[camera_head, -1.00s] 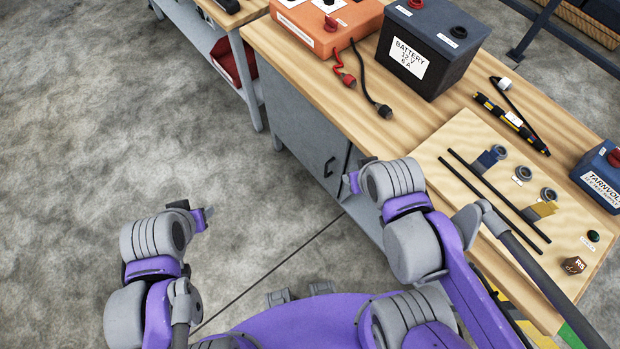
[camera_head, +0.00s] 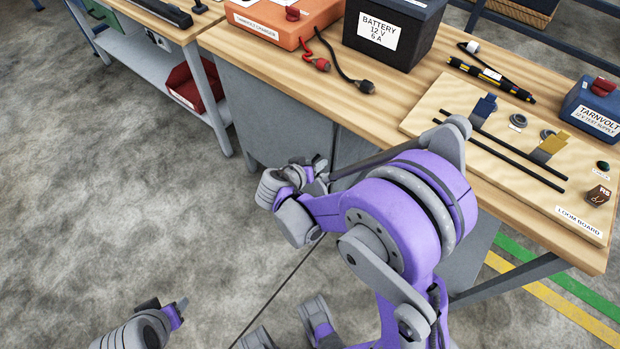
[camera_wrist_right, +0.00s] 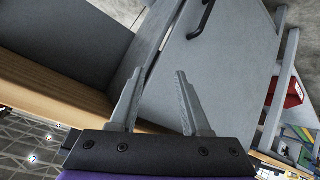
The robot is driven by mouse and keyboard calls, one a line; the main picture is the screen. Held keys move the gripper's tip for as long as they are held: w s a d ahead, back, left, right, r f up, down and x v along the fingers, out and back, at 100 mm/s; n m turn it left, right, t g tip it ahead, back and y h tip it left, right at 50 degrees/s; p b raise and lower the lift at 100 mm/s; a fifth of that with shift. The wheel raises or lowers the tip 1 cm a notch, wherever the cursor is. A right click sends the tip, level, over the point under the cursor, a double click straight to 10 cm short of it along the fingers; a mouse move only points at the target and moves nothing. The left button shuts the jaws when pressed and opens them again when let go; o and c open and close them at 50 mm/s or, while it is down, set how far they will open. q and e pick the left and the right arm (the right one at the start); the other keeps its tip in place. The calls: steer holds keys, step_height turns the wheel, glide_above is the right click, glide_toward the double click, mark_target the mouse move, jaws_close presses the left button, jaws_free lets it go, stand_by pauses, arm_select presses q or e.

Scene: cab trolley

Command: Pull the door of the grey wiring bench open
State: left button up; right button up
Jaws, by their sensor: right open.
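The grey wiring bench (camera_head: 235,42) has a grey door (camera_head: 290,120) under its wooden top. The door looks closed in the head view, where its handle is hidden behind my right arm. In the right wrist view the dark bar handle (camera_wrist_right: 201,19) is at the top, on the grey door face (camera_wrist_right: 225,70). My right gripper (camera_head: 322,172) is in front of the door's handle side. Its two fingers (camera_wrist_right: 155,85) are apart and empty, with the handle beyond their tips. My left gripper (camera_head: 178,308) is low at the left, away from the bench; its finger gap is unclear.
An orange charger (camera_head: 285,18), a battery (camera_head: 390,35), a loom board (camera_head: 545,190) and a blue power supply (camera_head: 595,108) stand on the bench top. A neighbouring bench with a red bin (camera_head: 195,85) is at the left. The floor before the door is clear.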

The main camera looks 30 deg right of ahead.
steer(key=w+a+f+m+t+h+b, duration=0.25)
steer(key=f+b, duration=0.25)
steer(key=f, duration=0.6)
steer(key=w+a+f+m+t+h+b, duration=0.1)
steer(key=w+f+m+t+h+b, duration=0.25)
steer(key=f, duration=0.85)
arm_select(q)
step_height(320, 180, down, 14)
steer(key=b, duration=0.2)
steer(key=shift+w, duration=0.45)
arm_select(e)
steer(key=shift+n+g, duration=0.6)
steer(key=shift+g, duration=0.2)
steer(key=x, duration=1)
steer(key=shift+s+d+r, duration=0.25)
steer(key=shift+d+r, duration=0.05)
steer(key=shift+d, duration=0.2)
steer(key=shift+c, duration=0.3)
jaws_close()
